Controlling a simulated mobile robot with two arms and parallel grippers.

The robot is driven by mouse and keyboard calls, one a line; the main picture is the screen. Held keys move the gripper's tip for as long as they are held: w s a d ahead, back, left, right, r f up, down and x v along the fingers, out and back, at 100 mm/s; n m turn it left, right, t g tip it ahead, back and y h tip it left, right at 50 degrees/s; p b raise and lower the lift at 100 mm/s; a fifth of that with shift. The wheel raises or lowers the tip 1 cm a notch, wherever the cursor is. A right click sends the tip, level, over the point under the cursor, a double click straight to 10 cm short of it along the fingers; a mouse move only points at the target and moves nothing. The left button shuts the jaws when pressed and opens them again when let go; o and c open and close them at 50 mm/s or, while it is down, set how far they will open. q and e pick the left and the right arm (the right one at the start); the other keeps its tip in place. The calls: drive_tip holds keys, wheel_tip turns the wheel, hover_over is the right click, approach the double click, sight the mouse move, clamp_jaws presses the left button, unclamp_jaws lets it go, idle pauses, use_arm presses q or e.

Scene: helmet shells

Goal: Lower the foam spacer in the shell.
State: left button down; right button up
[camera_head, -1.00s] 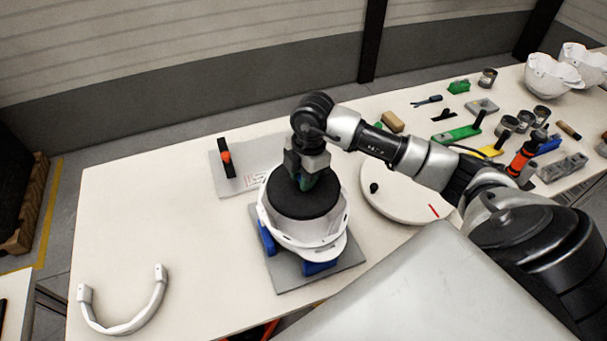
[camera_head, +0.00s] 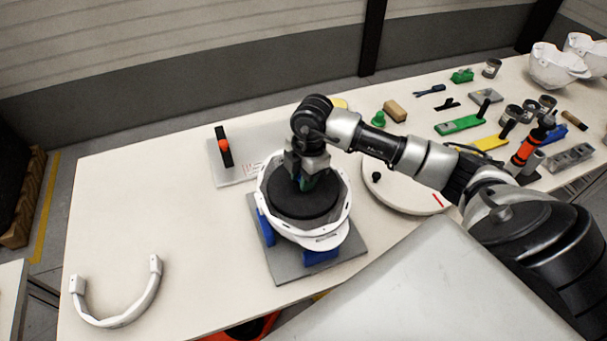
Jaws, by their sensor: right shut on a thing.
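The white helmet shell (camera_head: 337,236) sits open side up on blue supports (camera_head: 321,256) on a grey plate. The foam spacer (camera_head: 304,205), a thick dark round disc, is inside the shell, its top at about rim height or below. My right gripper (camera_head: 305,182) points down at the far part of the disc, shut on it; a bit of green shows between the fingertips. The exact grip is partly hidden by the gripper, and the spacer's underside is hidden by the shell. My left gripper is not in view.
A white curved band (camera_head: 118,318) lies at the front left. A grey board (camera_head: 236,174) with an orange-and-black clamp is behind the shell. A round white turntable (camera_head: 405,196) is to the right.

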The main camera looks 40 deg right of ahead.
drive_tip(key=shift+f+b, duration=1)
drive_tip(key=shift+f, duration=0.6)
drive_tip(key=shift+s+a+f, duration=0.1)
drive_tip(key=shift+s+f, duration=0.2)
drive_tip(key=shift+f, duration=0.05)
drive_tip(key=o, duration=1)
drive_tip(key=shift+f, duration=0.1)
wheel_tip(320, 180, up, 11)
drive_tip(key=d+b, duration=0.1)
drive_tip(key=b, duration=0.1)
drive_tip(key=shift+w+d+r, duration=0.2)
drive_tip(key=shift+d, duration=0.05)
